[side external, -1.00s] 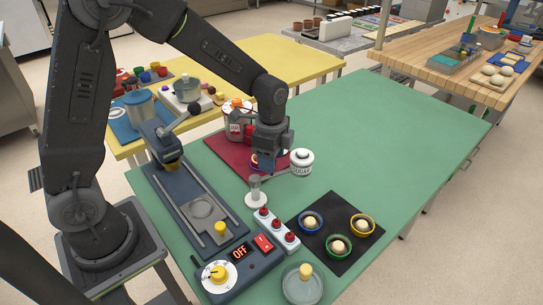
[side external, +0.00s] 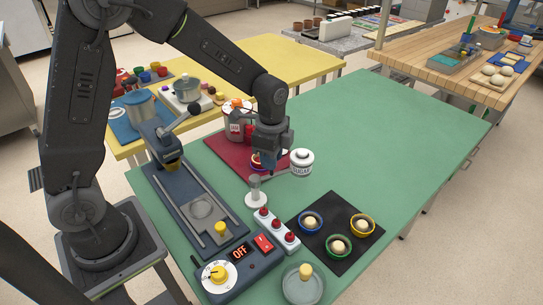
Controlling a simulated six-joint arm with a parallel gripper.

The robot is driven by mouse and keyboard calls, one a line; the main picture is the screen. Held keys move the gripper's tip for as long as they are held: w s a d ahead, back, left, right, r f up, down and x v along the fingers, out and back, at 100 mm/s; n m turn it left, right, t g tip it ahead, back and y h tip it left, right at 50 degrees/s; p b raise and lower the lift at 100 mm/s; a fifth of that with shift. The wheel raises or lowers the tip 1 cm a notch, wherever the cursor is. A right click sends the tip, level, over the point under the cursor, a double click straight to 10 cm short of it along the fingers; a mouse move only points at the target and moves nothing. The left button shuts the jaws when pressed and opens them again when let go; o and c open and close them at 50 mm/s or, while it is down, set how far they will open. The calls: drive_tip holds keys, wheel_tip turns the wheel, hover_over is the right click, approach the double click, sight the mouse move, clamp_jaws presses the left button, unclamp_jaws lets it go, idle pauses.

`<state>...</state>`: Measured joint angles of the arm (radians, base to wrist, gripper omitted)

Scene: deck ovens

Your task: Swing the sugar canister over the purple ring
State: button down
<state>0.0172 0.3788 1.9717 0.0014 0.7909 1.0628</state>
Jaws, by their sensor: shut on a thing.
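The sugar canister (side external: 301,162) is a white jar with a dark lettered band. It hangs at the right end of a thin grey swing arm (side external: 283,174), which reaches to a clear post on a white round base (side external: 256,198). My gripper (side external: 272,172) is low beside the canister's left side, shut on the swing arm; its fingertips are small and partly hidden.
A black mat (side external: 338,261) with blue, yellow and green rings lies in front. A red-buttoned strip (side external: 277,231), a dial panel (side external: 236,268) and a slide rail unit (side external: 198,205) stand nearby. A labelled jar (side external: 236,124) stands behind. The green table (side external: 390,130) is clear at right.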

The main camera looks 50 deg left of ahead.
drive_tip(key=shift+s+a+n, duration=0.2)
drive_tip(key=shift+a+n, duration=0.55)
drive_tip(key=shift+n, duration=1.3)
drive_tip(key=shift+s+a+n, duration=0.15)
drive_tip(key=shift+a+n, duration=0.55)
drive_tip(key=shift+n, duration=1.4)
drive_tip(key=shift+s+a+n, duration=0.2)
drive_tip(key=shift+a+n, duration=0.55)
drive_tip(key=shift+n, duration=1.3)
drive_tip(key=c, duration=0.9)
unclamp_jaws()
drive_tip(key=shift+c, duration=0.2)
wheel_tip(320, 180, up, 14)
